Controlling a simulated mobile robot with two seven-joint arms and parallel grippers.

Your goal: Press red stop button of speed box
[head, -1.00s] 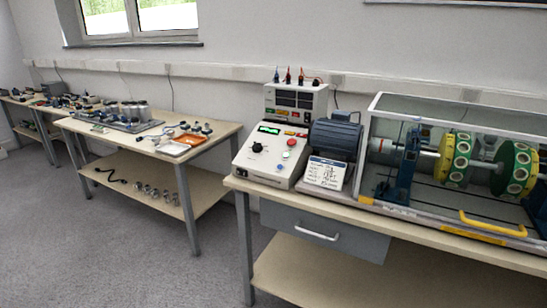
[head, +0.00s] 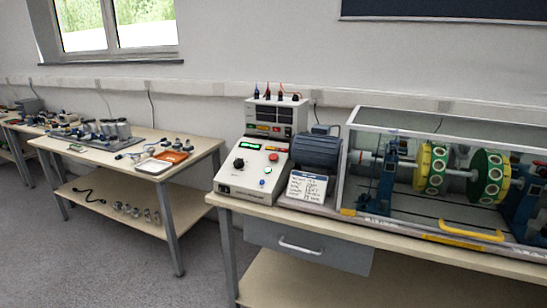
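The speed box (head: 250,172) is a white sloped control box on the left end of the near bench. A blue button sits lower on the face. Neither of my grippers shows in the head view.
A dark motor (head: 316,152) and a written card (head: 307,186) stand right of the box. A glass-covered rotor rig (head: 400,129) with a yellow handle fills the bench's right side. A second bench (head: 190,160) holds trays and small parts. Grey floor is open at lower left.

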